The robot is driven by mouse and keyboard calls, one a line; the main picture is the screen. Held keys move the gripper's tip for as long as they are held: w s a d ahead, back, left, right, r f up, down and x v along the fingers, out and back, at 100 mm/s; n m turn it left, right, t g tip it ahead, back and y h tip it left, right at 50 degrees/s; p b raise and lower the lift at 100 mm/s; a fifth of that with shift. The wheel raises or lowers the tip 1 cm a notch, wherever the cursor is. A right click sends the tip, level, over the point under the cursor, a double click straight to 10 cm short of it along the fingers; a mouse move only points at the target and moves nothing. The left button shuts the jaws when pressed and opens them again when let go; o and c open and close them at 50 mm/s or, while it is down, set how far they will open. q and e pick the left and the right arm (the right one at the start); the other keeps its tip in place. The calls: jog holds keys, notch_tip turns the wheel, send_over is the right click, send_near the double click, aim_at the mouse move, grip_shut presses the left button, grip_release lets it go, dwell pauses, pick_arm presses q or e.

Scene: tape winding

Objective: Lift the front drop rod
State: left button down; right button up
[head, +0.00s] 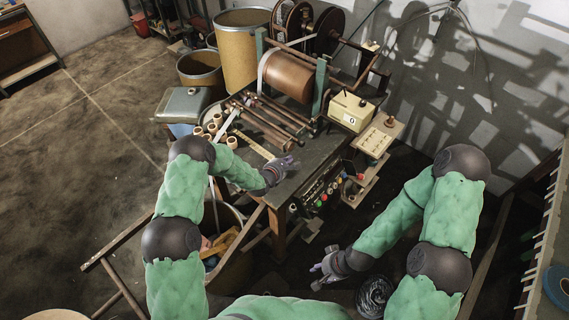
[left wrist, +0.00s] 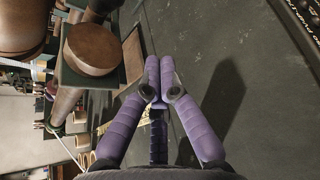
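Several dark rods lie side by side on the winding machine's table (head: 316,156) in the head view. The one nearest to me (head: 262,134) is most likely the front drop rod. My left gripper (head: 289,163) is over the table, at the right of that rod's near end and apart from it. In the left wrist view its purple fingers (left wrist: 159,75) are together with nothing between them. A brown round end of a roller or rod (left wrist: 92,50) is beyond them at the left. My right gripper (head: 316,276) hangs low, away from the table; its fingers look spread and empty.
A large brown roller (head: 289,77) stands behind the rods between green uprights. Small tape rolls (head: 205,131) are at the left of the table. A cream counter box (head: 351,111) is at the right. Knobs and buttons (head: 322,197) line the table's front. Bare table lies under my left gripper.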

pick_arm(q)
jog(key=x, duration=0.4)
jog(key=r, duration=0.1)
jog(key=d+r, duration=0.1)
jog(key=r, duration=0.1)
jog(key=shift+s+d, duration=0.1)
jog(key=shift+d, duration=0.1)
jog(key=shift+d+r+p, duration=0.15)
jog(key=shift+r+p, duration=0.15)
jog(key=shift+r, duration=0.1)
